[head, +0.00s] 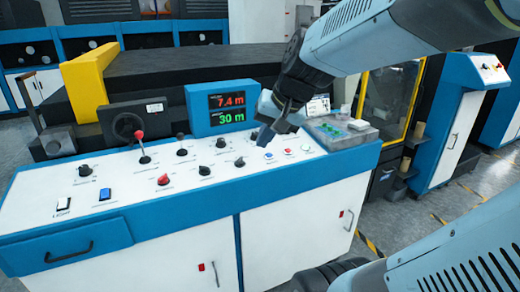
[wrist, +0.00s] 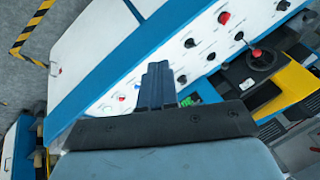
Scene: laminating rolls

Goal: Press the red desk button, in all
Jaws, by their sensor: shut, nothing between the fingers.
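The desk (head: 215,190) has a white sloped top with blue trim. Near its right end is a row of small buttons. A small red button (head: 287,151) sits in that row, between a blue one and a pale one. My gripper (head: 262,136) is shut and empty, above the desk and a little left of the red button; I see a gap between them. In the wrist view my shut blue fingers (wrist: 157,66) point over the desk top. A small red spot, likely the red button (wrist: 121,98), shows left of the fingers.
A red-tipped lever (head: 139,134), a red knob (head: 164,179) and several black knobs stand on the desk to the left. A display (head: 213,108) reads 7.4 m and 30 m. A grey tray-like box (head: 342,131) with green marks sits at right.

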